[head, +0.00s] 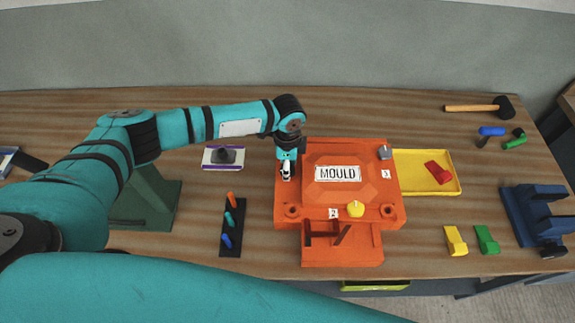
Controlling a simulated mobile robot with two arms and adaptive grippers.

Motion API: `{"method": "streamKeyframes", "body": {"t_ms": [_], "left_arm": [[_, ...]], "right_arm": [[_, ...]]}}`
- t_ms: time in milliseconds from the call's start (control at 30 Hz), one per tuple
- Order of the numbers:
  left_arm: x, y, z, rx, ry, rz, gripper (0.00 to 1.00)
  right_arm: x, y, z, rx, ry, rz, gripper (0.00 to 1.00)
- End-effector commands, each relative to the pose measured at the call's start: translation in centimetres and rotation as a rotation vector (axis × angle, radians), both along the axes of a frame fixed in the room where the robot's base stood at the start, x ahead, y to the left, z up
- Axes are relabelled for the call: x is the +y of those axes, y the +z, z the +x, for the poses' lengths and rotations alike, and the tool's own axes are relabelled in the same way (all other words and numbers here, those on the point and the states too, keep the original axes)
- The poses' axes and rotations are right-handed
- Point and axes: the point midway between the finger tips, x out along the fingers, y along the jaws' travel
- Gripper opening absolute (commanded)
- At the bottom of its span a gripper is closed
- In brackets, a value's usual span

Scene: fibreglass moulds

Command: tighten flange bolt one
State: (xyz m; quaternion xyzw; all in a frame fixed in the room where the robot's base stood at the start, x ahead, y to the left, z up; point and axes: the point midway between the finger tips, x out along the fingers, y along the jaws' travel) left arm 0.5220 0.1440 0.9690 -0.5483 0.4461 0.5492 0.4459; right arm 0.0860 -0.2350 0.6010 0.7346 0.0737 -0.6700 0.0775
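The orange mould (322,212) with a "MOULD" label (338,173) stands near the middle of the bench. My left gripper (286,172) points down over the left edge of its flange. It is too small in the picture to tell whether its fingers are open or shut. No bolt marked 1 can be made out; the gripper may cover that spot. A yellow knob (355,209) sits beside label 2 (333,213) at the front. A grey bolt (384,152) sits above label 3 (386,174) at the right. My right gripper is not in view.
Left of the mould are a black rack (231,242) with coloured pegs and a purple-white box (223,158). To its right are a yellow tray (408,165) with a red piece (438,172), yellow and green clamps (455,240), a mallet (490,107) and a blue vise (540,215).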

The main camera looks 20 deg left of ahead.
Motion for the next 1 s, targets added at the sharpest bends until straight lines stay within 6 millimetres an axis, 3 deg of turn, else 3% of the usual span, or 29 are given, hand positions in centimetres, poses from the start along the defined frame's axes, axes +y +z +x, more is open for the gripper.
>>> {"method": "streamKeyframes", "body": {"t_ms": [733,767,833,1000], "left_arm": [[-0.03,0.13,0.13,-0.003,-0.094,-0.001,0.10],[-0.03,0.13,0.13,-0.003,-0.094,-0.001,0.44],[-0.04,0.13,0.12,-0.003,-0.094,-0.001,0.53],[-0.02,0.07,0.08,-0.002,-0.094,-0.001,0.53]], "right_arm": [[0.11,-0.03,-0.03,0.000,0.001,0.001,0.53],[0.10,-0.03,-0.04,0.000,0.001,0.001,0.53],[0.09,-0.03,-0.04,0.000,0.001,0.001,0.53],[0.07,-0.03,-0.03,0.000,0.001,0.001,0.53]]}}
